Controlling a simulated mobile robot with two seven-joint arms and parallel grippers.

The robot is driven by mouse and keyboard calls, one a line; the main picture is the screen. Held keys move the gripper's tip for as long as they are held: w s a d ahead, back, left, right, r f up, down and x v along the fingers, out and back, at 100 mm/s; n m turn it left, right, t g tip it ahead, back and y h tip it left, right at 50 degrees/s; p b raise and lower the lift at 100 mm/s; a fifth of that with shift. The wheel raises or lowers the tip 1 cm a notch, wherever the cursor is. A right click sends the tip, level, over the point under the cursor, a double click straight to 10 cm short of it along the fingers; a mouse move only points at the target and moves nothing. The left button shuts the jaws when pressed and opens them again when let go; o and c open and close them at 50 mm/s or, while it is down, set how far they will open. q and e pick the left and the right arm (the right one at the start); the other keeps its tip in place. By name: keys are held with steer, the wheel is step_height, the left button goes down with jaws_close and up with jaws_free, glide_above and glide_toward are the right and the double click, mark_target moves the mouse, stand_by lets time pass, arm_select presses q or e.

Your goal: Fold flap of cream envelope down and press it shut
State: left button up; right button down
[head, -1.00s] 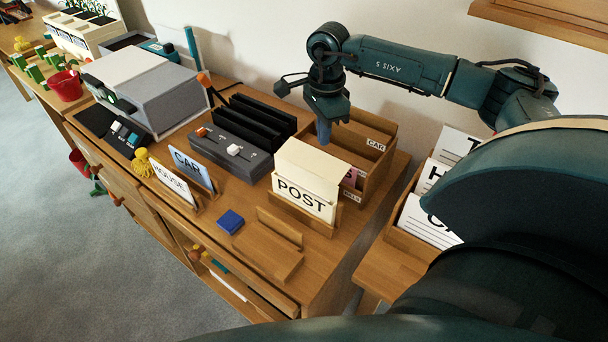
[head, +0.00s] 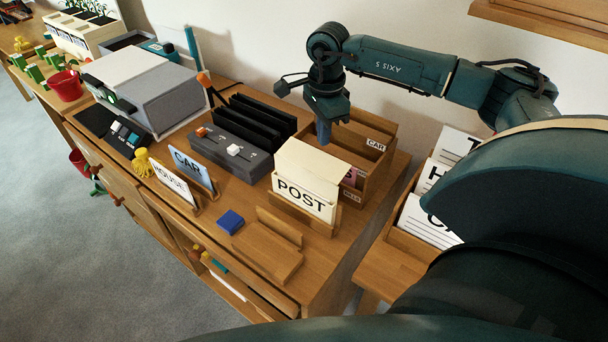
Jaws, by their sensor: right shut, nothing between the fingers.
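The cream envelope (head: 306,178) stands upright in a wooden holder (head: 318,224) near the right end of the desk. Its front reads POST, and its flap stands up above the front. My right gripper (head: 323,140) is shut and empty, pointing down just behind the top edge of the flap. I cannot tell whether the fingertips touch the flap, as the envelope hides what lies lower. My left gripper is not in view.
A wooden sorting box (head: 377,160) stands right behind the envelope. A dark slotted unit (head: 233,152) is to its left. CAR (head: 190,168) and HOUSE (head: 172,183) cards stand at the front left.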

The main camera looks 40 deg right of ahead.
mark_target(307, 167)
steer(key=shift+f, duration=0.15)
stand_by(0.3)
steer(key=shift+s+a+f, duration=0.2)
steer(key=shift+a, duration=0.3)
steer(key=shift+s+a+f, duration=0.15)
steer(key=shift+a, duration=0.35)
steer(key=shift+s+a+f, duration=0.2)
steer(key=shift+a, duration=0.3)
steer(key=shift+s+a, duration=0.25)
steer(key=shift+a, duration=0.45)
steer(key=shift+s+a, duration=0.2)
steer(key=shift+a, duration=0.5)
steer(key=s+a+r+p, duration=0.1)
steer(key=a+r+p, duration=0.3)
steer(key=r, duration=0.2)
steer(key=shift+a+r, duration=0.15)
